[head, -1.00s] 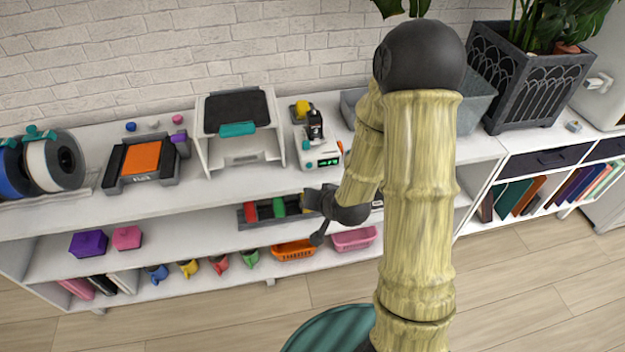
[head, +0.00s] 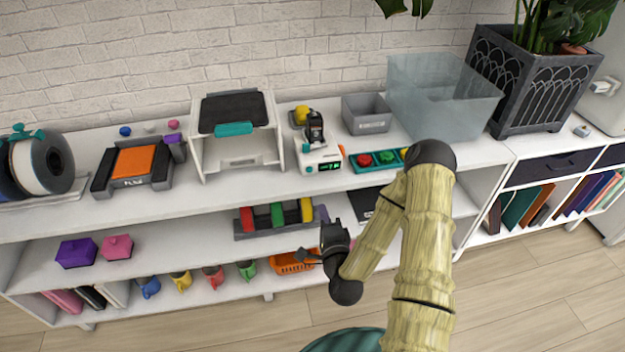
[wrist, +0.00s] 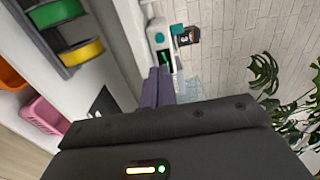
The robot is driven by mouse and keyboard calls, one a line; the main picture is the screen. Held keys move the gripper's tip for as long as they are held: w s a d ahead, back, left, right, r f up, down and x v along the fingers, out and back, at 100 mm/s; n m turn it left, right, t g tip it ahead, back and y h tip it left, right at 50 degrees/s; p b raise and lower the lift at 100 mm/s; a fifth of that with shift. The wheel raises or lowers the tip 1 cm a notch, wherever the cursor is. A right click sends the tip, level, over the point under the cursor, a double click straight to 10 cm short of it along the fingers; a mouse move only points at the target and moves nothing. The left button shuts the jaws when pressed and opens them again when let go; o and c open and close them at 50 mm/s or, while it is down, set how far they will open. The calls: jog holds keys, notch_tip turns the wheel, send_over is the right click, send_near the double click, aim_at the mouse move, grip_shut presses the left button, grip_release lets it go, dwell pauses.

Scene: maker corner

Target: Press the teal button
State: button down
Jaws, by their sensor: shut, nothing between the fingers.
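A small white machine (head: 318,158) with a lit green display stands on the shelf top. A small teal spot (head: 309,169) shows low on its front, left of the display; I cannot be sure that it is the teal button. In the wrist view the machine (wrist: 158,28) is beyond the fingertips, with a teal round part (wrist: 159,37) on it. My gripper (head: 322,211) is shut and empty, in front of the shelf and below the machine, apart from it. Its purple-grey fingers (wrist: 159,76) point toward the machine and cover part of it in the wrist view.
A teal tray (head: 356,168) with red and green round pieces sits right of the machine, partly behind my arm. A white stand (head: 210,160) is to its left. A grey bin (head: 366,112) and translucent tub (head: 440,95) stand behind.

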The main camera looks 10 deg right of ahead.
send_near(310, 170)
jog(key=w, duration=0.6)
jog(key=shift+w+p, duration=0.3)
jog(key=shift+w, duration=0.15)
